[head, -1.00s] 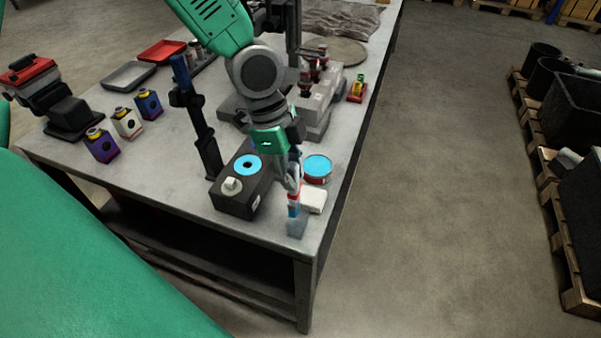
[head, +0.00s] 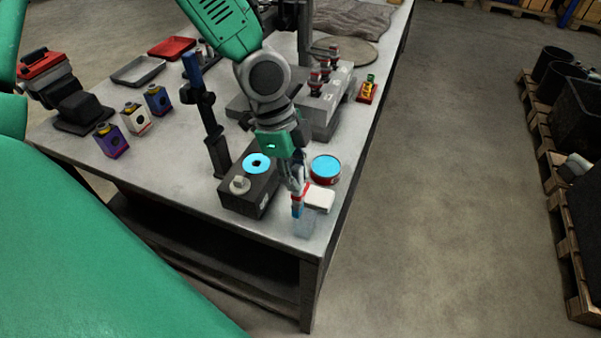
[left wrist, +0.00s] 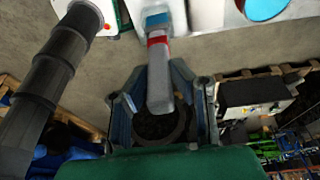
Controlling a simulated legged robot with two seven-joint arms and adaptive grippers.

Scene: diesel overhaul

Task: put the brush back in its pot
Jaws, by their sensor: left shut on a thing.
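My left gripper (head: 298,183) is shut on the brush (head: 297,205), which points down with a red band and a blue part showing. In the left wrist view the brush (left wrist: 158,70) runs out from between the fingers, grey with a red and a blue band. It is over the near right corner of the bench, beside a white block (head: 320,199). A round red tin with a blue top (head: 326,168) stands just behind; I cannot tell for sure if it is the pot. Whether the brush tip touches the bench is unclear. My right gripper is not in view.
A dark box (head: 234,203) with a blue ring and a pale knob stands left of the gripper, by a dark upright stand (head: 212,130). A faint grey patch (head: 308,223) shows below the brush. The bench (head: 180,185) is clear at front left.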

